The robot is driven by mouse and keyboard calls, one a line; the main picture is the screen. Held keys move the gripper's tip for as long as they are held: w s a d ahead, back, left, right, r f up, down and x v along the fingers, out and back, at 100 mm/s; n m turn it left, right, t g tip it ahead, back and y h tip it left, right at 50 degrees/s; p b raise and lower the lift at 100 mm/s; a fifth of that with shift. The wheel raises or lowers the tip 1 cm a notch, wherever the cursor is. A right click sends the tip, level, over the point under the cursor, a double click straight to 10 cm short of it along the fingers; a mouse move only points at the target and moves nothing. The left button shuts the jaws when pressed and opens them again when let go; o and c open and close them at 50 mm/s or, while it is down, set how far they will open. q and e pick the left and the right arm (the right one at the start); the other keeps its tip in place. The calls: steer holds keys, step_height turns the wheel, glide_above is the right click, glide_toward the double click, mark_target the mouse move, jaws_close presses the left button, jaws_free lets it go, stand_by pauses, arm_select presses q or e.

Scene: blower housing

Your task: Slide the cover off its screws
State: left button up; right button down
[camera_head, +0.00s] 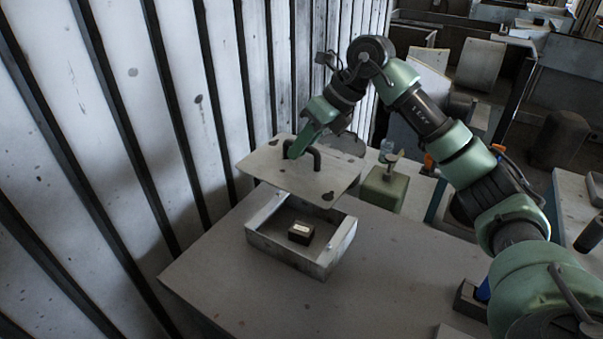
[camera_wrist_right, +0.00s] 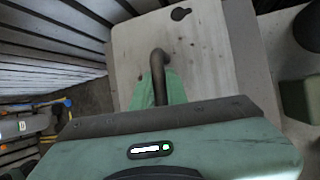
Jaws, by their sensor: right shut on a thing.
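The cover (camera_head: 270,166) is a flat pale plate with a dark bar handle (camera_head: 316,158) and keyhole slots. It is held above the open housing box (camera_head: 335,245), tilted a little, and looks apart from the rim. My right gripper (camera_head: 297,152) is shut on the handle from above. In the right wrist view the cover (camera_wrist_right: 205,55) fills the middle, with a keyhole slot near its far edge and the handle (camera_wrist_right: 158,75) at my green fingers. Inside the box lies a small dark block with a pale label (camera_head: 301,232). The screws cannot be made out. My left gripper does not show.
The box stands on a grey table (camera_head: 230,280). A ribbed metal wall (camera_head: 120,130) rises close on the left. A green block-like object (camera_head: 383,190) stands behind the box to the right. The table in front of the box is clear.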

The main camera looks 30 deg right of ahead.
steer(key=shift+r, duration=1.35)
step_height(320, 180, up, 8)
steer(key=p, duration=0.6)
steer(key=shift+f+p, duration=0.25)
steer(key=shift+p, duration=0.1)
